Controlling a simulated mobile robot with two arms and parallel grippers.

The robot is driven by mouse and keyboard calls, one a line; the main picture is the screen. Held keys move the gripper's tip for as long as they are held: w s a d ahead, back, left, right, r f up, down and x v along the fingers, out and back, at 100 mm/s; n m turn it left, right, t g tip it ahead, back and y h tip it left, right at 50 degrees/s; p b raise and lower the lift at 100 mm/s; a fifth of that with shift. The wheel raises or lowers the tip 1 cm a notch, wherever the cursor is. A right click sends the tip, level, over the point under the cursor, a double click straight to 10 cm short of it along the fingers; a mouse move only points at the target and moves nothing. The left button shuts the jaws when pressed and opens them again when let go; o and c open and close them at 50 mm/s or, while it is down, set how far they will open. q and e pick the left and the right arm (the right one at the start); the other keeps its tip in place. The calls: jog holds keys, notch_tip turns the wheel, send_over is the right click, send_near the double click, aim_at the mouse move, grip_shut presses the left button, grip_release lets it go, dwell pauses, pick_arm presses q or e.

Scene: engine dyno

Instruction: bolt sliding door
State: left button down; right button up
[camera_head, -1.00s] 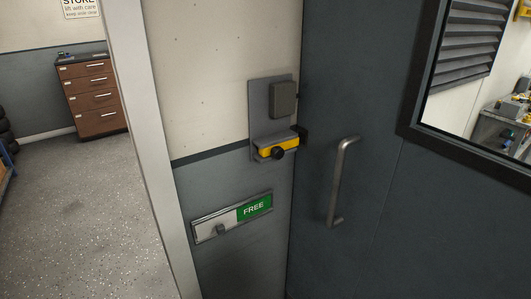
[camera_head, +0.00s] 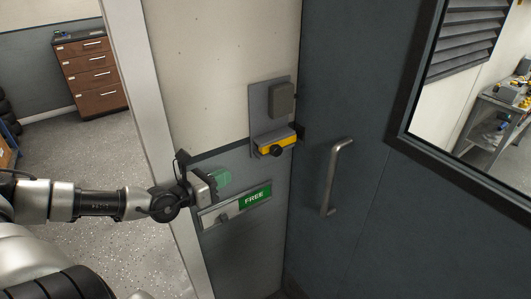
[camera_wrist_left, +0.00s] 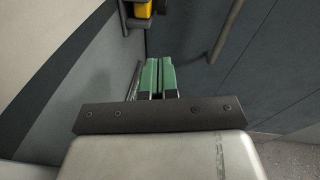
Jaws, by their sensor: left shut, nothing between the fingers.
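The grey sliding door (camera_head: 345,70) fills the right of the head view, with a vertical bar handle (camera_head: 336,178). On the wall panel beside it is a grey plate carrying a yellow bolt (camera_head: 284,139) with a black knob (camera_head: 276,151). In the left wrist view the yellow part (camera_wrist_left: 143,9) is at the top edge. My left gripper (camera_head: 222,179) has green fingers, shut and empty, below and left of the bolt, in front of the panel. In the left wrist view its fingers (camera_wrist_left: 157,75) lie side by side. My right gripper is not in view.
A sign slider reading FREE (camera_head: 254,197), with a small knob (camera_head: 223,218), is just below my left gripper. A pale door post (camera_head: 148,130) stands behind my left arm. A brown drawer cabinet (camera_head: 90,75) is far left. A window shows at right.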

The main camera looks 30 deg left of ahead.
pick_arm(q)
jog(key=shift+w+a+r+m+g+h, duration=0.1)
jog(key=shift+w+m+g+h, duration=0.1)
jog(key=shift+m, duration=0.35)
jog(key=shift+w+r+m+g+h, duration=0.1)
jog(key=shift+m+g, duration=0.1)
jog(key=shift+m, duration=0.35)
jog(key=shift+w, duration=0.1)
send_near(265, 157)
jog(key=w+d, duration=0.1)
jog(key=w, duration=0.1)
jog(key=w+d, duration=0.1)
jog(key=w, duration=0.1)
jog(key=w+d, duration=0.2)
jog(key=shift+r, duration=0.15)
jog(key=shift+w+d, duration=0.2)
jog(key=shift+w, duration=0.45)
